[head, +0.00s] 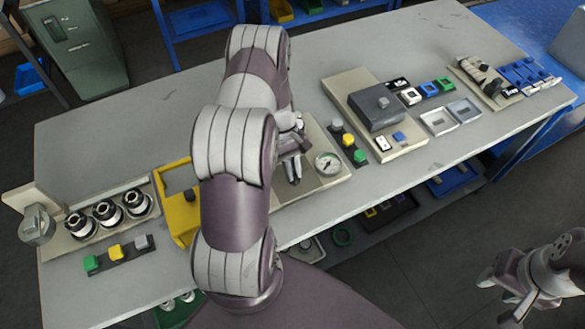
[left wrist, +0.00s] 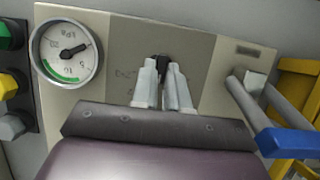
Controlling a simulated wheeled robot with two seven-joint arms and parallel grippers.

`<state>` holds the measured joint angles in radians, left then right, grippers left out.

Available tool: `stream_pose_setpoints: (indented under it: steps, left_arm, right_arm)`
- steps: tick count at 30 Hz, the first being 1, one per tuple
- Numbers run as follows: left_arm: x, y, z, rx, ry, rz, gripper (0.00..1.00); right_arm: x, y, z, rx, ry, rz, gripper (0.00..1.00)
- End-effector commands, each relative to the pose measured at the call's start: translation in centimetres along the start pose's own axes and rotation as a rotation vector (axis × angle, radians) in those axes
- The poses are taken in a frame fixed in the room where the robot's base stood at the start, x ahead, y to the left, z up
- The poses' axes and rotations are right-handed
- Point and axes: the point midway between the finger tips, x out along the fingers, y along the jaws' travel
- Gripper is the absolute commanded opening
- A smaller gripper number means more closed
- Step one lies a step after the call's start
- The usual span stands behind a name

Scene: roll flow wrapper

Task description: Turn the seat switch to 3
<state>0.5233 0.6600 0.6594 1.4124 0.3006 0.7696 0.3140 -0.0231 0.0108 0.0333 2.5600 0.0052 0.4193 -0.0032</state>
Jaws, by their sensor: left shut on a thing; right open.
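The black seat switch (left wrist: 162,60) is a small knob on a beige and grey panel (left wrist: 205,60), seen in the left wrist view. Faint markings are beside it, too small to read surely. My left gripper (left wrist: 163,76) is shut on the switch, its two pale fingers on either side of it. The fingers hide most of the knob, so its pointing direction cannot be told. In the head view my left gripper (head: 293,172) is over the panel (head: 318,182), and my arm covers part of it. My right gripper (head: 505,296) is open and empty, off the table at the lower right.
A round gauge (head: 328,163) sits on the panel beside the switch; a blue-handled lever (left wrist: 285,141) is on its other side. A yellow frame (head: 178,215) stands left of my arm. Coloured buttons (head: 348,142) stand right of the panel. The table's back left (head: 110,130) is clear.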

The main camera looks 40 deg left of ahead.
Motion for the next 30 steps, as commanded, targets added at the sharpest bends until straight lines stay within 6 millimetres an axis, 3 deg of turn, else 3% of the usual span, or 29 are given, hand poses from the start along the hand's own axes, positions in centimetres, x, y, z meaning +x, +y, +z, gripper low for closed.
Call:
stream_pose_setpoints:
  steps: [1,3,14,17,23,25,30]
  left_arm:
    - [-0.2,0.1,-0.1,0.000,0.004,0.003,0.23]
    - [-0.2,0.1,-0.1,0.000,0.003,0.003,0.39]
    - [-0.7,0.1,-0.1,0.000,0.004,0.003,0.39]
    - [-2.1,0.1,-0.2,0.000,0.006,0.004,0.39]
    - [-7.6,0.1,0.0,-0.001,0.007,0.004,0.39]
    - [-10.4,0.0,0.5,-0.002,0.002,0.002,0.39]
    - [-12.7,0.0,0.3,-0.001,0.001,0.001,0.39]
  right_arm:
    - [-0.1,0.0,0.0,0.000,0.000,0.000,0.43]
    - [-0.1,0.0,0.0,0.000,0.000,0.000,0.43]
    - [0.1,0.0,0.0,0.000,0.000,0.000,0.43]
    - [0.5,0.0,0.1,0.000,0.000,0.000,0.43]
    - [0.5,0.0,0.1,0.000,0.000,0.000,0.43]
    - [-2.0,0.0,-0.2,0.000,-0.001,0.000,0.43]
    - [-4.3,0.0,-0.5,0.000,0.001,0.000,0.43]
